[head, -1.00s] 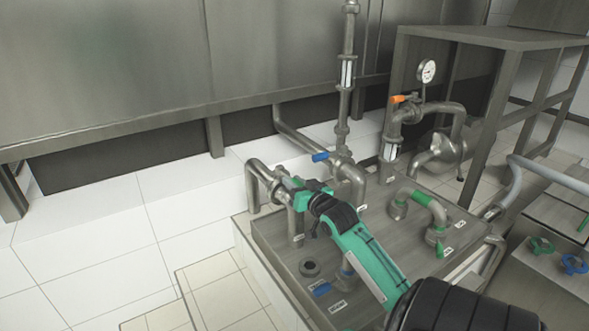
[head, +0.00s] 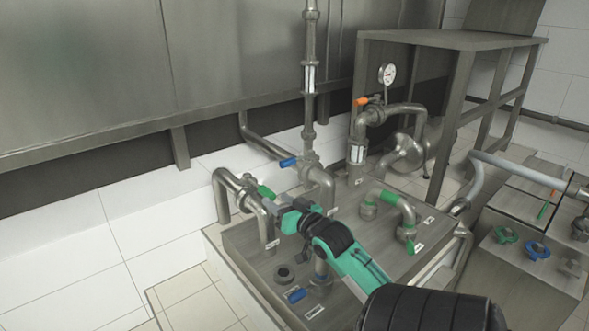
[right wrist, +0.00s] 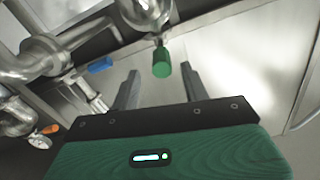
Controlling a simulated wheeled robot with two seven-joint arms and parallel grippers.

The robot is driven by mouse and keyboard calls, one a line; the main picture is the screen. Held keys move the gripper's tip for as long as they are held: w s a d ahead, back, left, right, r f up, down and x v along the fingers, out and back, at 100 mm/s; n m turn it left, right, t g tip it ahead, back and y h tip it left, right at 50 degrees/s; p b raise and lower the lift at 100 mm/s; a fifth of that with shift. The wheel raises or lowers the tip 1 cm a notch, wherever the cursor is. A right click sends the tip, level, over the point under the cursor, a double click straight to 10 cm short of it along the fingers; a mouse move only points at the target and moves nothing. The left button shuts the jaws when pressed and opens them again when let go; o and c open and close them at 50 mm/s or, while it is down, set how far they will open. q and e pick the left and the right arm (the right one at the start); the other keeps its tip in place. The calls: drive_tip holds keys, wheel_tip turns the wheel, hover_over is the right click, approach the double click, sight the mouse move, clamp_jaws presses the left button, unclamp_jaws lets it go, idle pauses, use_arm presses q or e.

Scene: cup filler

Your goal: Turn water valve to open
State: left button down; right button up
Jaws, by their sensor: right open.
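A green valve handle (head: 266,192) sits on the bent metal pipe at the left of the pipe platform. It also shows in the right wrist view (right wrist: 162,62), where it hangs between the two finger lines. My right gripper (head: 284,208) is open just right of and below this handle in the head view; its fingers (right wrist: 160,68) look empty. I cannot tell if they touch the handle. A blue valve handle (head: 288,162) is on the pipe behind, also left of the fingers in the wrist view (right wrist: 100,65). The small labels are unreadable. My left gripper is out of view.
An orange handle (head: 362,101) and a gauge (head: 387,74) are on the pipe behind. A low blue handle (head: 297,295) and an open pipe stub (head: 285,274) are near the front. White floor tiles lie left.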

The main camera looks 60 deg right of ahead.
drive_tip(key=v, duration=0.6)
drive_tip(key=shift+s+b, duration=0.2)
drive_tip(key=shift+b, duration=0.1)
